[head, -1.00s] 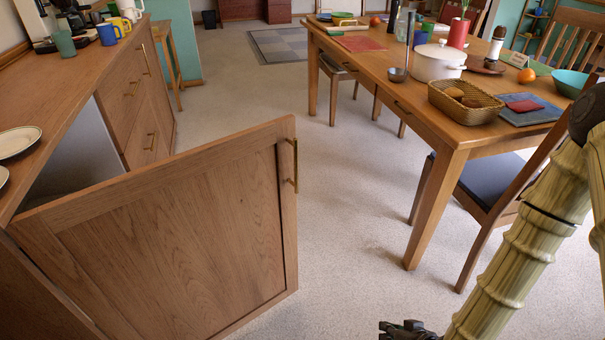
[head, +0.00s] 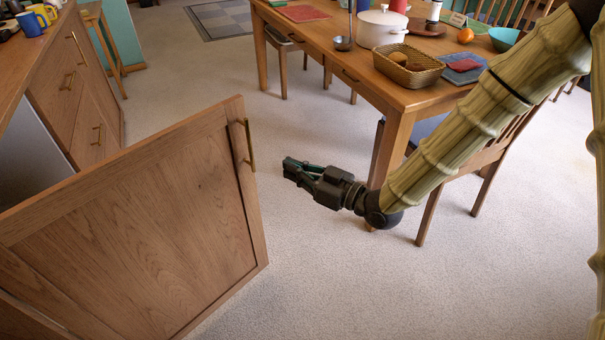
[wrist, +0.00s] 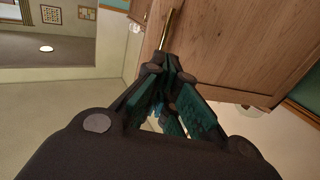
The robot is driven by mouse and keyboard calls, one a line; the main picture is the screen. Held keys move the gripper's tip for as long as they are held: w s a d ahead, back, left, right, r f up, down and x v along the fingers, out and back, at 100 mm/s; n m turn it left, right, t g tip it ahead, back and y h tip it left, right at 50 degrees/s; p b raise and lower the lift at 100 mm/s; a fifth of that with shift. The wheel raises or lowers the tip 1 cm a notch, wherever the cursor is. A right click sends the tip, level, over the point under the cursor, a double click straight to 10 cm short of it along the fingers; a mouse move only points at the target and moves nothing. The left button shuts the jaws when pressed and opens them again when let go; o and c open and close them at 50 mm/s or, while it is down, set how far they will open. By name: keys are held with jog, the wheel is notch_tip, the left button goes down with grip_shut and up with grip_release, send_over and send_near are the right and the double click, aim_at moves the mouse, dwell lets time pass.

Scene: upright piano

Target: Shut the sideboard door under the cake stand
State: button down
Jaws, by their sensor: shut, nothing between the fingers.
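The sideboard door (head: 150,230) stands wide open, swung out from the sideboard (head: 60,75) on the left of the head view. A brass bar handle (head: 250,145) is upright near the door's free edge. My gripper (head: 287,168) is shut and empty, a little right of the handle and apart from it, over the carpet. In the wrist view, the door (wrist: 235,45) fills the upper right and the handle (wrist: 168,28) shows just beyond my fingertips (wrist: 158,66). The cake stand is not visible in the head view.
The dining table (head: 400,97) stands at right, with a wicker basket (head: 408,68) and a white pot (head: 382,28) on it. A chair (head: 480,165) is beneath my arm. The carpet (head: 220,60) between sideboard and table is clear.

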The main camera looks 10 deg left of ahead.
jog(key=b+x, duration=0.1)
jog(key=x, duration=0.8)
jog(key=shift+a, duration=0.15)
jog(key=shift+w, duration=0.15)
